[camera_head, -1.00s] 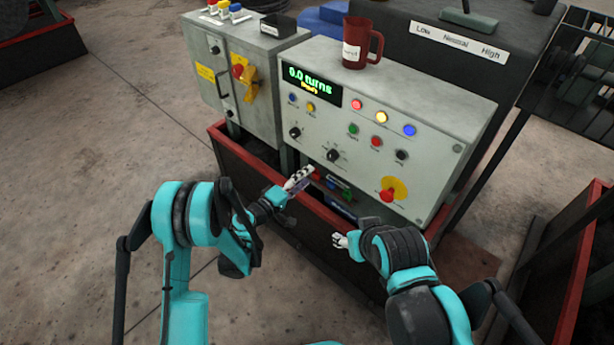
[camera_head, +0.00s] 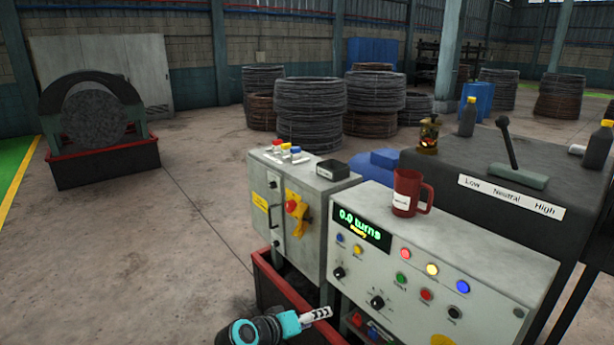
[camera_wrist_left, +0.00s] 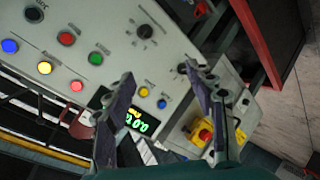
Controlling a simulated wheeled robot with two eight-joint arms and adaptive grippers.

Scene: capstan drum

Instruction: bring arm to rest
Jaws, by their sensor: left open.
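My left gripper (camera_head: 316,315) is low in the head view, in front of the control panel (camera_head: 480,260). Its light, dark-marked fingers point right, and the arm behind it is mostly cut off by the bottom edge. In the left wrist view its two fingers (camera_wrist_left: 163,85) stand apart with nothing held between them. The panel's buttons, knobs and green display show beyond and between them there. Whether the fingers touch the panel cannot be told. My right gripper is not in view.
A red mug (camera_head: 407,192) stands on the panel top. A grey switch cabinet (camera_head: 305,215) with a yellow-and-red switch stands left of the panel. A red-rimmed trough (camera_head: 280,290) runs below. A dark lever housing (camera_head: 440,170) is behind.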

